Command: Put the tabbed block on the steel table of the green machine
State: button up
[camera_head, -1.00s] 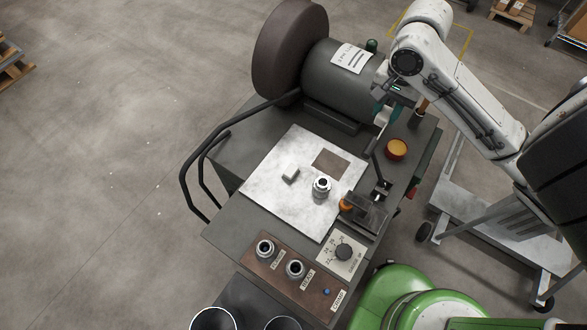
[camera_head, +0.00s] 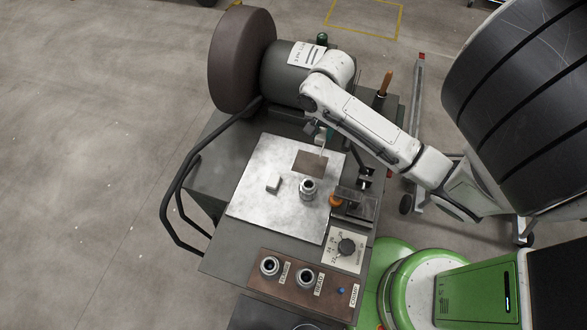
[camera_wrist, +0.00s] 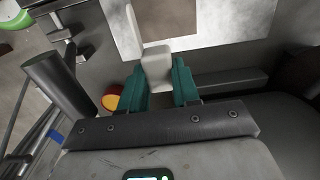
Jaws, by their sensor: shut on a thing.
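A pale grey block (camera_wrist: 157,65), which looks like the tabbed block, is held between the teal fingers of my gripper (camera_wrist: 160,85) in the wrist view. The fingers are shut on its sides. In the head view my gripper (camera_head: 322,140) hangs near the far right edge of the steel table (camera_head: 255,205). The held block is mostly hidden there. The steel table, a bright plate with a brown square patch, also shows in the wrist view (camera_wrist: 240,20). It lies on the dark green-grey machine (camera_head: 225,262).
A small pale block (camera_head: 273,184) and a metal ring-shaped part (camera_head: 307,189) stand on the plate. A big brown wheel (camera_head: 240,60) stands behind. The plate's left and front are clear.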

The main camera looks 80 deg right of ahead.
notch_tip(320, 180, down, 10)
jog(key=shift+r, duration=0.2)
jog(key=shift+f, duration=0.1)
dwell(0.3)
jog(key=o, duration=1.1)
jog(key=shift+c, duration=0.2)
